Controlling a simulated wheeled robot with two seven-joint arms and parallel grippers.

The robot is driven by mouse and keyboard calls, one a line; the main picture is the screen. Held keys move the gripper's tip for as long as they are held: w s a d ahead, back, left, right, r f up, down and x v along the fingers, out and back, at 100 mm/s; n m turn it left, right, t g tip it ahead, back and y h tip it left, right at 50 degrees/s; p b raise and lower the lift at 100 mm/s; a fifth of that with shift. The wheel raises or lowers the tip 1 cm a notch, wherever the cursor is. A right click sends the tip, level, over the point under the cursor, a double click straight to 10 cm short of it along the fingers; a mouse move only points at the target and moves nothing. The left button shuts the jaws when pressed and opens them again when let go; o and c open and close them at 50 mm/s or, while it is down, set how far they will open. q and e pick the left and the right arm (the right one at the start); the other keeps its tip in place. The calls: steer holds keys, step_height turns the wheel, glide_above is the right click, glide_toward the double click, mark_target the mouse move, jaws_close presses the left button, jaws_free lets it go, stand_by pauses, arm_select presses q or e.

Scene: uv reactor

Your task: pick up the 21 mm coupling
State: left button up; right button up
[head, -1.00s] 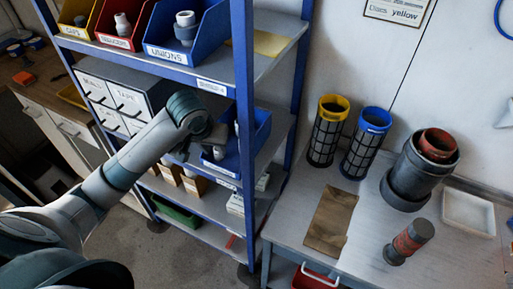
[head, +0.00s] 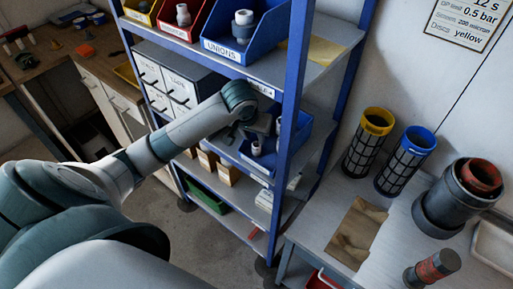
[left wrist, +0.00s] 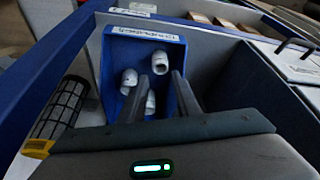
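A blue bin on the middle shelf shows in the head view (head: 312,143) and below my fingers in the left wrist view (left wrist: 120,52). Several white couplings lie in it: one near its label end (left wrist: 160,62), one toward its side (left wrist: 129,79), one partly behind my left gripper's finger (left wrist: 150,103). I cannot tell which is the 21 mm one; the label is too small to read. My left gripper (left wrist: 168,75) is open over the bin, its two fingers apart with nothing visibly held. In the head view the hand hangs over the bin. My right gripper is not in view.
Blue shelf posts (head: 290,100) stand close to the bin, and the shelf with the unions bin (head: 222,40) is above it. The table at right holds mesh filters (head: 367,145) and a grey housing (head: 450,205).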

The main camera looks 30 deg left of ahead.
mark_target(256, 144)
arm_select(q)
steer(key=shift+x, duration=1.35)
steer(key=shift+p, duration=0.4)
steer(key=shift+w+a+f+p, duration=0.1)
steer(key=shift+w+f+p, duration=0.05)
steer(key=shift+f+p, duration=0.5)
steer(key=shift+p+x, duration=0.5)
steer(key=shift+x, duration=1.45)
steer(key=c, duration=0.7)
